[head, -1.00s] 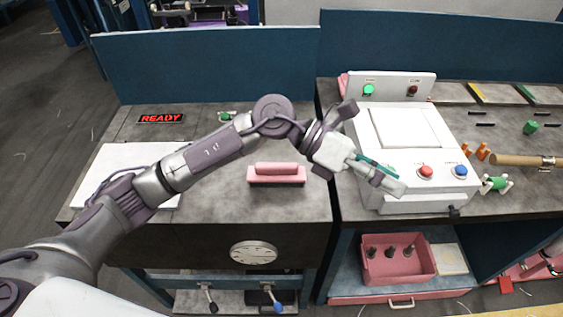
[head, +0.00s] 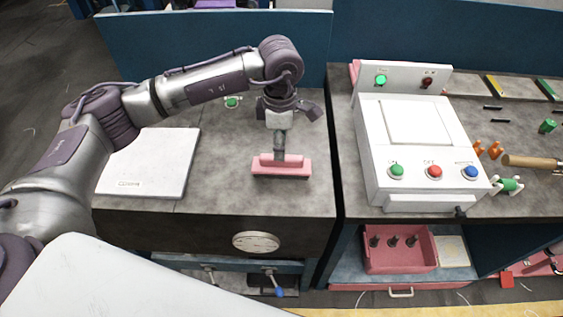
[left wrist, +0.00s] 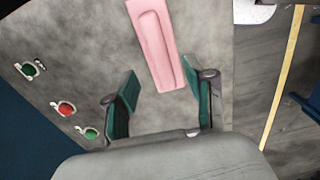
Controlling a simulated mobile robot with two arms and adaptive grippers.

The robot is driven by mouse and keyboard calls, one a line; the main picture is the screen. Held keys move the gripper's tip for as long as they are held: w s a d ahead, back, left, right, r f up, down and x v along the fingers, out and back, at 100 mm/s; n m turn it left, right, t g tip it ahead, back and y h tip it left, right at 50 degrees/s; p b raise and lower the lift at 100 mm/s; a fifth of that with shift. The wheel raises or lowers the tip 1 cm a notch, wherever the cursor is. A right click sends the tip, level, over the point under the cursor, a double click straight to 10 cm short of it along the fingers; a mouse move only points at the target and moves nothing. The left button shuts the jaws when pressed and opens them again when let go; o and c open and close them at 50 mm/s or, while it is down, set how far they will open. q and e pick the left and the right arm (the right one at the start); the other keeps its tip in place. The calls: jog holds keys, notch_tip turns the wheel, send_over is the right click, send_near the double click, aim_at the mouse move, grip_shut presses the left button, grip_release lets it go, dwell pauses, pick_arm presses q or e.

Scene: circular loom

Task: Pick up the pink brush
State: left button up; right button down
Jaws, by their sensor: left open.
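The pink brush (head: 268,169) lies on the grey top of the left bench, with a raised grip along its back. It also shows in the left wrist view (left wrist: 153,42), at the top centre. My left gripper (head: 280,153) points down over the brush in the head view and hides part of its grip. In the left wrist view the two green-padded fingers of my left gripper (left wrist: 163,100) are spread, with bare bench between them. The brush's near end reaches toward the gap between them. Contact cannot be told. My right gripper is not in view.
A white panel (head: 150,165) lies left of the brush. A white machine with several buttons (head: 420,172) stands on the right bench, across a gap. A pink bin (head: 400,262) sits on the shelf below. Buttons (left wrist: 65,108) show left in the left wrist view.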

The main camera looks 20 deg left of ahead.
aim_at(281, 165)
pick_arm(q)
jog(key=f+p, duration=0.1)
jog(key=f, duration=0.1)
jog(key=f+p, duration=0.1)
jog(key=f, duration=0.1)
jog(key=shift+d+f+p, duration=0.2)
jog(key=shift+f+p, duration=0.1)
jog(key=shift+f, duration=0.55)
grip_shut()
